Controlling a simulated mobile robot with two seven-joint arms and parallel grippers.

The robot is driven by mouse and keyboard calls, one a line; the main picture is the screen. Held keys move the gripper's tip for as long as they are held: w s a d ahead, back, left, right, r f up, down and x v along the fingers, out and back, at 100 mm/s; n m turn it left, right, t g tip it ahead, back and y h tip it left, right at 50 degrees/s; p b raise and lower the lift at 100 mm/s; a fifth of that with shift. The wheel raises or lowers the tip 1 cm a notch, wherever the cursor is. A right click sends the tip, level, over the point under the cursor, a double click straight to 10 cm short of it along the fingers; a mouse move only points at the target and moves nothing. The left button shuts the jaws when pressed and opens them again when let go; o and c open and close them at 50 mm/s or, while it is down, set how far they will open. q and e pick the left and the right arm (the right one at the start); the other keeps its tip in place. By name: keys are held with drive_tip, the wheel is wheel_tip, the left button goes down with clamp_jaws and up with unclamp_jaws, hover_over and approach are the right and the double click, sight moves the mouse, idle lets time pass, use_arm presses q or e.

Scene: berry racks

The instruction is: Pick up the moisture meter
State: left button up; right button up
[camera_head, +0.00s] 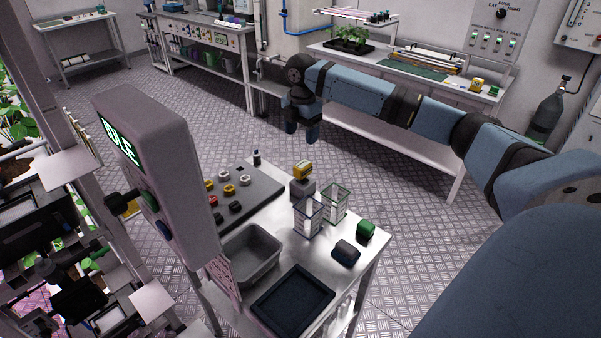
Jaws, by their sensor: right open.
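A small yellow device (303,170), which looks like the moisture meter, rests on a grey block (302,188) on the cart top, behind the clear containers. Its markings are too small to read. My right arm reaches in from the right, and my right gripper (302,131) hangs at its end, open and empty. It appears above and beyond the yellow device in the picture, apart from it. My left gripper is not in view.
The cart (285,243) also holds clear containers (308,217), green and dark blue rounded items, a grey bin (252,255) and a black tray (293,301). An IDLE display post (160,160) stands at left. Another yellow device (476,85) lies on the back bench.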

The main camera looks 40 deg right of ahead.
sight(303, 164)
wheel_tip(303, 164, down, 6)
drive_tip(key=shift+f, duration=0.25)
drive_tip(key=shift+s+f+p, duration=0.15)
drive_tip(key=shift+f, duration=1.2)
drive_tip(key=shift+s+f+p, duration=0.15)
drive_tip(key=shift+f, duration=1.2)
drive_tip(key=c, duration=1.1)
drive_tip(key=shift+o, duration=0.2)
drive_tip(key=shift+r, duration=0.15)
